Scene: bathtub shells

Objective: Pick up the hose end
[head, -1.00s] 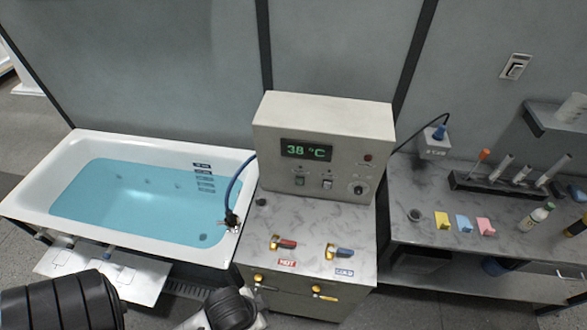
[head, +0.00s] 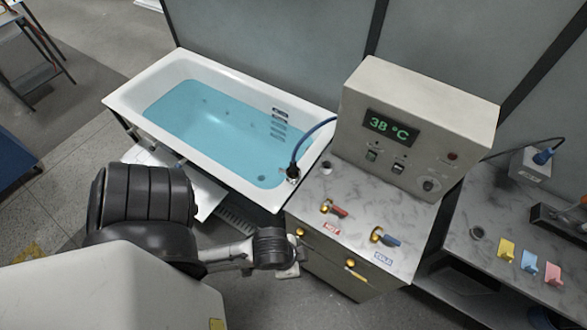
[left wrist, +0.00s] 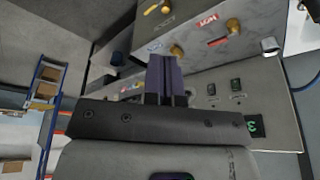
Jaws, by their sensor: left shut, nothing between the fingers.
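The blue hose (head: 304,147) arches from the control box over to the tub rim. Its black hose end (head: 292,173) sits at the tub's near right corner, beside the counter. In the left wrist view, the dark hose end (left wrist: 313,9) is at the top right edge, partly cut off. My left gripper (head: 292,267) is low in front of the counter cabinet, below and apart from the hose end. The left wrist view shows its two dark fingers (left wrist: 165,77) together and empty. My right gripper is in neither current view.
The white bathtub (head: 150,82) holds blue water. The control box (head: 420,95) reads 38 °C. Brass knobs jut from the cabinet front near my left gripper. A white board lies under the tub's front.

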